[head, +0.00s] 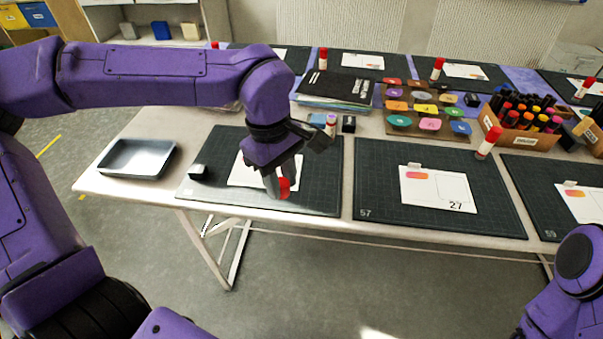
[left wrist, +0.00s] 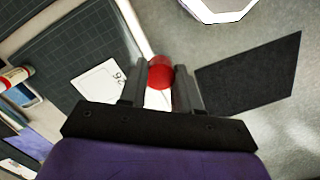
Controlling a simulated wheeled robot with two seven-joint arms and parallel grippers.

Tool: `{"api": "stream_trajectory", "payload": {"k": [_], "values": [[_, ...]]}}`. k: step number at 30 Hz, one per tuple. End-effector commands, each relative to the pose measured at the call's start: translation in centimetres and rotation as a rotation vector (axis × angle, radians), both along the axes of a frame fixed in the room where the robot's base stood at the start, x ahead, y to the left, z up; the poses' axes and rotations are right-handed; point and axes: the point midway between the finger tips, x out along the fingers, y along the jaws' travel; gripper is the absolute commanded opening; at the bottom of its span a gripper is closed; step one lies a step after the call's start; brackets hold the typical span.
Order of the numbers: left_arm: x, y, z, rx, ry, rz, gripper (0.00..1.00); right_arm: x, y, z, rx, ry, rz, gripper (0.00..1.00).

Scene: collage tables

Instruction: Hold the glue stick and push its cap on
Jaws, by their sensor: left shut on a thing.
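My left gripper (head: 279,184) is shut on a red cap (head: 285,188), just above the front of the nearest left cutting mat. In the left wrist view, the red cap (left wrist: 160,73) sits between the two fingertips of my left gripper (left wrist: 160,84). Whether a glue stick body is joined to it is hidden by the fingers. My right gripper is out of view; only part of my right arm shows at the bottom right.
The left mat (head: 225,146) bears a white card (head: 246,172) and a small dark-and-white block (head: 198,172). An empty grey tray (head: 137,158) stands left. A second mat (head: 372,160) with a card lies right. A small black block (head: 348,124) and a marker box (head: 521,138) stand behind.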

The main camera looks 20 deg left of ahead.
Motion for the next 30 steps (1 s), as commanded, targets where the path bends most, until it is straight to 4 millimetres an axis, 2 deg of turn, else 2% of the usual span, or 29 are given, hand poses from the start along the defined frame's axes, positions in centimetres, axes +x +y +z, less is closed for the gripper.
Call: {"api": "stream_trajectory", "payload": {"k": [6,15,18,22,27,30], "values": [[-1.0,0.4,0.5,0.000,0.000,0.000,0.04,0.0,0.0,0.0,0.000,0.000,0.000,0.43],[-1.0,0.4,0.4,0.000,0.001,-0.002,0.04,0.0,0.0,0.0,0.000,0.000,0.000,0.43],[-0.4,0.4,0.0,0.004,0.001,-0.056,0.04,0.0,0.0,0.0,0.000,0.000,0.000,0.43],[2.0,0.5,-2.0,0.015,0.001,-0.303,0.04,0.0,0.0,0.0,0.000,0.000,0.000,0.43],[5.9,0.4,-6.3,0.020,0.001,-0.788,0.04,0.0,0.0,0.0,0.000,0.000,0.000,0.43],[7.6,0.1,-8.5,0.013,0.003,-1.032,0.04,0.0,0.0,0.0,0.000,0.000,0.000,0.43]]}}
